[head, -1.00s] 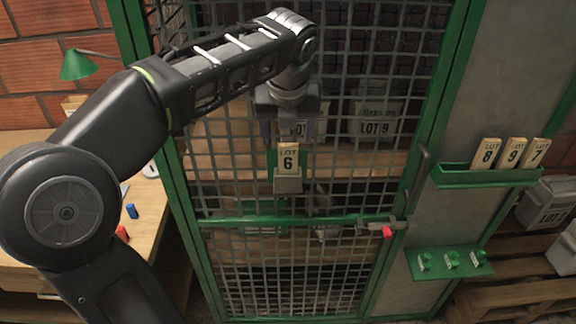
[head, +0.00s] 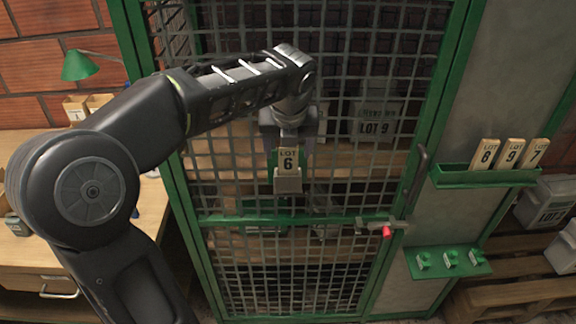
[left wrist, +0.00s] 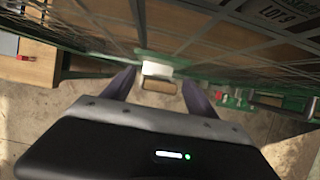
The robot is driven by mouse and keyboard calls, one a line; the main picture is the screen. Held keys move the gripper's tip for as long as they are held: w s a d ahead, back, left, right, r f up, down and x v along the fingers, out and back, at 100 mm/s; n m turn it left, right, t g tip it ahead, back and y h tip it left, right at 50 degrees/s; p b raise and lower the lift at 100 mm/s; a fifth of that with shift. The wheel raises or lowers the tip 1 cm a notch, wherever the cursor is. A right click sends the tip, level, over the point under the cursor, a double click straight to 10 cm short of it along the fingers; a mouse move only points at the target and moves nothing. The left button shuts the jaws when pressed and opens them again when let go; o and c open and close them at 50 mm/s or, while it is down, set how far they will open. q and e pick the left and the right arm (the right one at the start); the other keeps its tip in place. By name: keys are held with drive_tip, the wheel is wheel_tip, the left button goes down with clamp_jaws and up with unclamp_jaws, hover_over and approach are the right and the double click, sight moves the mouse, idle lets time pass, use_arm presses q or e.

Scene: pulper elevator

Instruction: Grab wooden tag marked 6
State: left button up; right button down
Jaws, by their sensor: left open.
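The wooden tag marked LOT 6 (head: 288,161) stands upright in a small pale holder (head: 288,182) with green at its sides, on the front of the mesh door. My left gripper (head: 289,143) is directly above and around the top of the tag in the head view; its fingertips are hard to make out there. In the left wrist view my left gripper (left wrist: 159,82) is open, its two dark fingers apart. A pale block and a tan edge show between them, apparently the tag and its holder. I cannot tell whether the fingers touch it. My right gripper is not in view.
The green-framed mesh door (head: 300,220) stands close behind the tag, with a red-tipped latch (head: 387,231) on its right. A green rack (head: 485,178) holds tags 8, 9 and 7. Below is a green shelf (head: 448,264) with small green pieces. A wooden desk (head: 40,255) is left.

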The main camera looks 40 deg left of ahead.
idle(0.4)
use_arm(q)
clamp_jaws()
idle(0.6)
